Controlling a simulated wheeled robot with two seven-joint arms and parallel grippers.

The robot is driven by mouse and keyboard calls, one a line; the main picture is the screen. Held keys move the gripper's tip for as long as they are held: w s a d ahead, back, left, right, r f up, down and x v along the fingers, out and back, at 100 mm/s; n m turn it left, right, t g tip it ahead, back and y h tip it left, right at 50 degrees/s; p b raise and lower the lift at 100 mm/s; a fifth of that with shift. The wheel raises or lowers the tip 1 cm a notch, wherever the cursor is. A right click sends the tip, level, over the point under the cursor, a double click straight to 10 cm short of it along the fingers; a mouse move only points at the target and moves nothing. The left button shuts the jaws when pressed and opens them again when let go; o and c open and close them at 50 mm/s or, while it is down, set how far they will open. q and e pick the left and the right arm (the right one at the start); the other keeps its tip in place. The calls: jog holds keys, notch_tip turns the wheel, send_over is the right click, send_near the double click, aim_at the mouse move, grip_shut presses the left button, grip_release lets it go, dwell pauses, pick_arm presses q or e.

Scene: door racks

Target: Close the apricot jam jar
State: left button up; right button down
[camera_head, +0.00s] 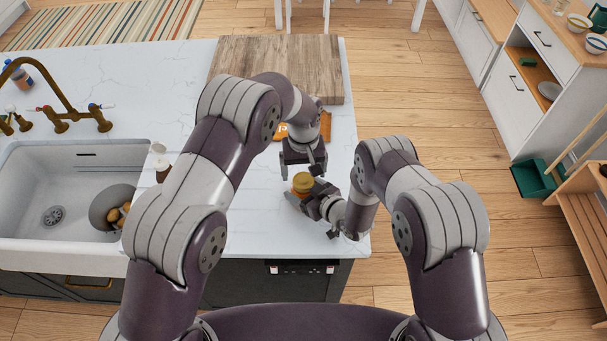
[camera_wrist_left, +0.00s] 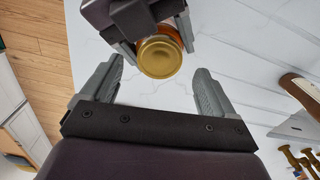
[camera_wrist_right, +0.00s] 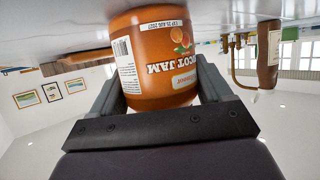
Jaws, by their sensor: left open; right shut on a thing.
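The apricot jam jar (camera_wrist_right: 155,60) is orange with a printed label and stands upright at the counter's front right part. A gold lid (camera_wrist_left: 160,58) sits on its top, and it also shows in the head view (camera_head: 302,181). I cannot tell how tight the lid is. My right gripper (camera_wrist_right: 165,95) is shut around the jar body from the side. My left gripper (camera_head: 303,168) is open and points down just above the lid. In the left wrist view, its fingers stand apart with the lid ahead between their tips, not gripped.
A wooden board (camera_head: 275,65) lies at the counter's far end, with an orange item (camera_head: 326,126) in front of it. A sink (camera_head: 60,190) with a bowl is at left. A brown bottle (camera_head: 162,168) stands beside the sink. The counter's right edge is close to the jar.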

pick_arm(q)
jog(key=shift+r, duration=0.75)
jog(key=shift+o, duration=1.1)
notch_tip(320, 180, up, 8)
jog(key=shift+f, duration=0.25)
pick_arm(e)
grip_release()
pick_arm(q)
notch_tip(320, 180, down, 3)
jog(key=b, duration=0.3)
jog(key=shift+f, duration=0.1)
pick_arm(e)
jog(key=v, duration=1.2)
jog(key=shift+s+d+r, duration=0.2)
jog(key=shift+s, duration=0.1)
